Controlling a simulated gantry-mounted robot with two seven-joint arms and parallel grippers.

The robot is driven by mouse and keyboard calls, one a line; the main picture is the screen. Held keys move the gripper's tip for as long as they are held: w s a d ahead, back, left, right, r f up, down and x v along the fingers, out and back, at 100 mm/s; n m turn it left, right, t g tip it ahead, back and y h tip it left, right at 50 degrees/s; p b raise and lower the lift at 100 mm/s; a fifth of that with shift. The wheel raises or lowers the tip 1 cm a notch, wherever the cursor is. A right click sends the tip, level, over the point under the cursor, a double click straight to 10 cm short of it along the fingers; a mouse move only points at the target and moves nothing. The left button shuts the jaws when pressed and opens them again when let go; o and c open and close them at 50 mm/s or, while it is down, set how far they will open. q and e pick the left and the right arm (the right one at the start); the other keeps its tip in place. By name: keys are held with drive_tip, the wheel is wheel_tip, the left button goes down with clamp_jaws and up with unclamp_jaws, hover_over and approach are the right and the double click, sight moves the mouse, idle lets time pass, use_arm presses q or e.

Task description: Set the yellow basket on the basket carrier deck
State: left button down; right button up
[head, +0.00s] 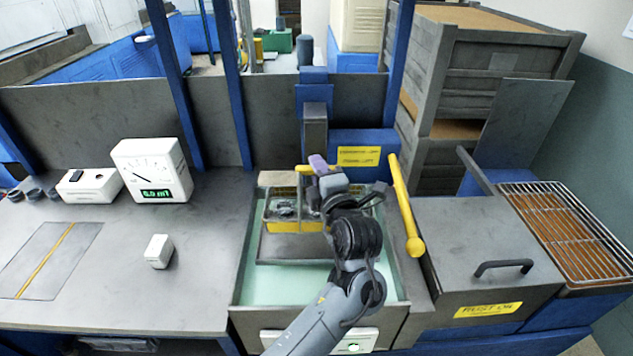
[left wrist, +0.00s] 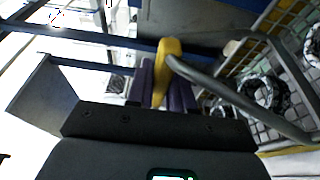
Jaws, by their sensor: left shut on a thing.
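The yellow basket (head: 285,226) is a wire basket with a yellow band and dark rings inside. It hangs or stands over the grey carrier deck (head: 290,250) in the tank; I cannot tell whether it touches. My left gripper (head: 319,165), with purple fingers, is shut on the basket's yellow handle grip, above the basket. In the left wrist view the fingers (left wrist: 163,90) close around the yellow grip (left wrist: 169,50), and the basket's wire wall (left wrist: 245,55) and rings lie to the right. My left arm hides the basket's right part. My right gripper is not in view.
The tank (head: 245,285) holds pale green liquid. A yellow lever (head: 404,205) stands at its right, beside a grey lidded box (head: 480,235) with a handle. A blue lift post (head: 314,95) rises behind. A meter (head: 152,170) and a white block (head: 159,251) sit on the left bench.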

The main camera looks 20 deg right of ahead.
use_arm(q)
drive_tip(key=shift+a+f+b, duration=0.1)
drive_tip(key=shift+f+b, duration=0.5)
drive_tip(key=shift+f, duration=0.15)
drive_tip(key=shift+f+b, duration=1.3)
drive_tip(key=shift+f, duration=1.15)
